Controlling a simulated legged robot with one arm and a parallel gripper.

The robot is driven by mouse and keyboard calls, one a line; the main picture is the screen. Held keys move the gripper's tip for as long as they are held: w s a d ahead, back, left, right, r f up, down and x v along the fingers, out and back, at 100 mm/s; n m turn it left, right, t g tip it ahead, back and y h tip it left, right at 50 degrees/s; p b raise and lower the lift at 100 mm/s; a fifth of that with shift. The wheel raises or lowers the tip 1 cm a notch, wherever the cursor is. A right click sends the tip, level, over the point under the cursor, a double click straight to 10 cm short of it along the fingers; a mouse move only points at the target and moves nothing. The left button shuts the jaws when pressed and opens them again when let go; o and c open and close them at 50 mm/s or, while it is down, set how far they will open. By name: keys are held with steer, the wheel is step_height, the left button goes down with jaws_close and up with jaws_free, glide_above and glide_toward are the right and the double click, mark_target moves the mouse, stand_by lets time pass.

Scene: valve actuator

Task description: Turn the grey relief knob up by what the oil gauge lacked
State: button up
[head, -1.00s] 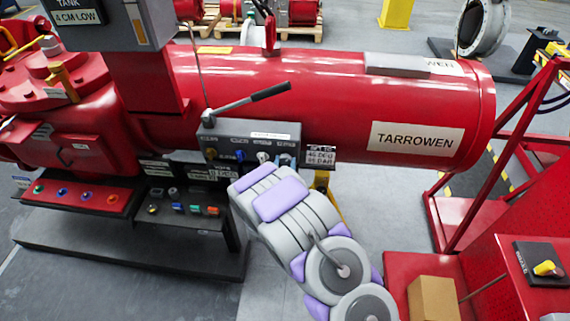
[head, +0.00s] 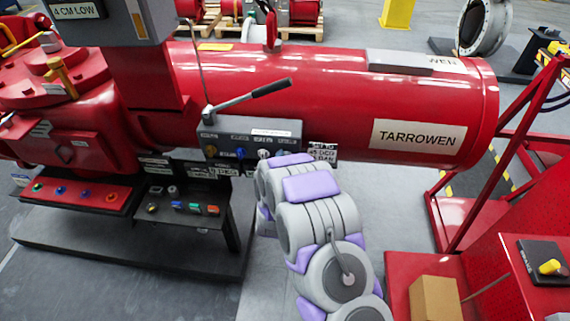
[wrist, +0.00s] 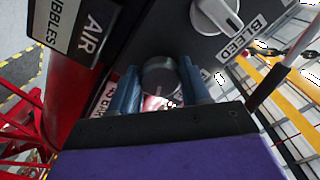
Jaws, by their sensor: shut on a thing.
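In the wrist view my gripper (wrist: 161,88) has its two blue fingers on either side of a round dark grey knob (wrist: 160,74) and is shut on it. I take this as the grey relief knob; its own name label is not readable. A sign ending in "BAR" (wrist: 106,98) shows beside the left finger. In the head view my purple and grey arm hides the gripper and the knob, at the right end of the grey control panel (head: 225,138). A sign reading "4 CM LOW" (head: 76,12) hangs at the upper left; no oil gauge is readable.
A pale knob (wrist: 215,14) labelled "BLEED" sits just above the gripper. A black-edged "AIR" sign (wrist: 88,38) is at the left. A red cabinet (head: 490,275) stands at right.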

steer(key=shift+m+b, duration=0.35)
steer(key=shift+m, duration=0.25)
steer(key=o, duration=1.1)
steer(key=shift+c, duration=0.2)
steer(key=shift+s, duration=0.1)
steer(key=s+p, duration=0.4)
steer(key=s, duration=1.3)
steer(key=shift+a, duration=0.35)
steer(key=shift+f, duration=0.1)
